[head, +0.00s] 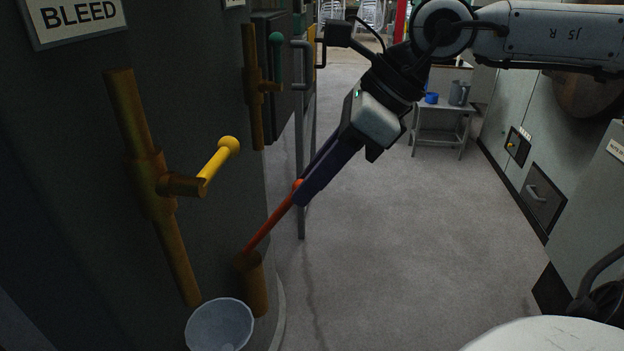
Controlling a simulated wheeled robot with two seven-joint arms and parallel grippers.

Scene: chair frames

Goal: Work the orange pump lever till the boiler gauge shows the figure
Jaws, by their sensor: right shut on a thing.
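The orange pump lever (268,222) slants up and right from a brown cylinder (256,285) low beside the boiler (225,190). My right gripper (299,194) comes in from the upper right and is shut on the lever's upper end. The boiler is a large dark grey body on the left. Its gauge does not show in this view, so its reading is hidden. My left gripper is not in view.
A brass pipe with a yellow-handled valve (219,160) stands under the BLEED sign (75,17). A pale bucket (219,326) sits below it. A green-knobbed valve is behind. A small table (440,112) with containers stands farther back. The middle floor is clear; cabinets line the right.

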